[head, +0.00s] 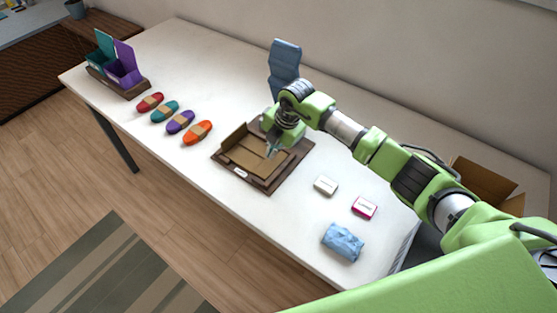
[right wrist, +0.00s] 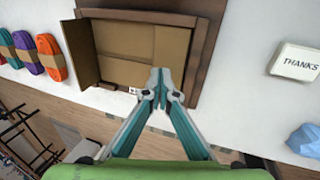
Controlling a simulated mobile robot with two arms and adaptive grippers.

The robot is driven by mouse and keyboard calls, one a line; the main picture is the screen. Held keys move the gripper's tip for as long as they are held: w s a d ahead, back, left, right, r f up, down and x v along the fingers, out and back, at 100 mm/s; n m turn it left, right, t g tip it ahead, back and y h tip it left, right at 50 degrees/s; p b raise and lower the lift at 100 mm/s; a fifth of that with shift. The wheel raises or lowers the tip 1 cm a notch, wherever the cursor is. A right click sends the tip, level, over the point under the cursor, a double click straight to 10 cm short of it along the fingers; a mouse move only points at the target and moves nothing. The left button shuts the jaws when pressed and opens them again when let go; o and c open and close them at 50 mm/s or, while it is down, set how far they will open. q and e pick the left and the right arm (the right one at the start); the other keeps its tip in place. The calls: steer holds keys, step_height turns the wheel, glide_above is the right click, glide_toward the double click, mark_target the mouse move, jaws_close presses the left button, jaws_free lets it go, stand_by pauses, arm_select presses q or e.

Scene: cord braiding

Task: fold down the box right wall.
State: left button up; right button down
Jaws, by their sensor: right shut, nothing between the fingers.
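The open cardboard box (head: 243,156) lies in a dark brown wooden tray (head: 222,158) on the white table. In the right wrist view the box's left wall (right wrist: 84,52) stands up, and flat cardboard (right wrist: 125,40) covers the middle. The right side of the box looks folded flat, with no upright wall there. My right gripper (head: 272,151) is over the right part of the box. In the right wrist view its fingertips (right wrist: 160,80) are together and empty, over the near edge of the box. My left gripper is not in view.
Coloured cord bundles (head: 180,122) lie left of the tray. A white block (head: 325,185), a pink-edged block (head: 364,207) and a crumpled blue bundle (head: 342,242) lie at right. A blue stand (head: 285,62) is behind my gripper; a holder (head: 118,77) stands far left.

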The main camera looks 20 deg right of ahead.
step_height(320, 180, up, 6)
steer(key=p, duration=0.3)
steer(key=shift+f+p, duration=0.1)
steer(key=shift+p, duration=0.25)
steer(key=shift+s+f, duration=0.1)
